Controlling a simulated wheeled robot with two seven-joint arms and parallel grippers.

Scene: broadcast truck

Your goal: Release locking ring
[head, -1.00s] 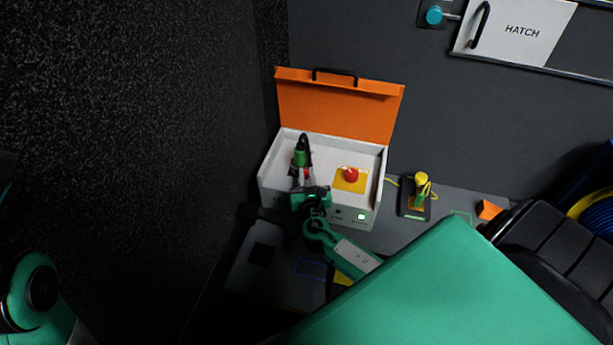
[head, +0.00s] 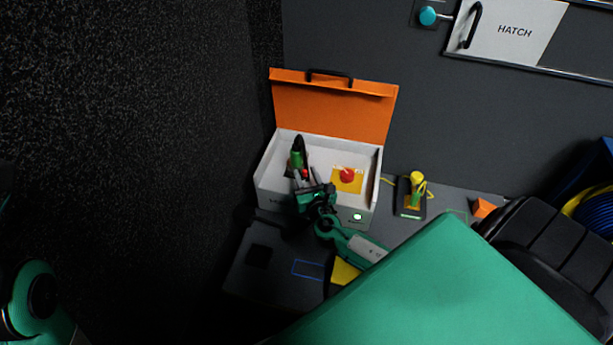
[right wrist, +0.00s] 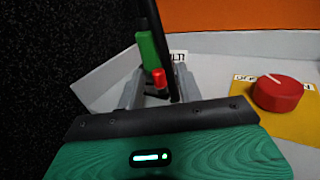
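The open white case (head: 277,191) with an orange lid (head: 333,107) stands on the dark bench. At its left inside is an upright green connector (head: 296,159) with a black cable; it also shows in the right wrist view (right wrist: 148,50). A small red part (right wrist: 158,78) sits at the connector's lower end; I cannot tell whether it is the locking ring. My right gripper (head: 301,178) reaches over the case's front wall. Its fingers are apart, one on each side of the red part, with gaps visible. My left gripper is out of view.
A red knob (head: 347,175) on a yellow plate (right wrist: 297,125) is right of the connector. A green light glows on the case front. Right of the case stands a yellow-and-green item (head: 416,190) on a dark base. A black wall is close on the left.

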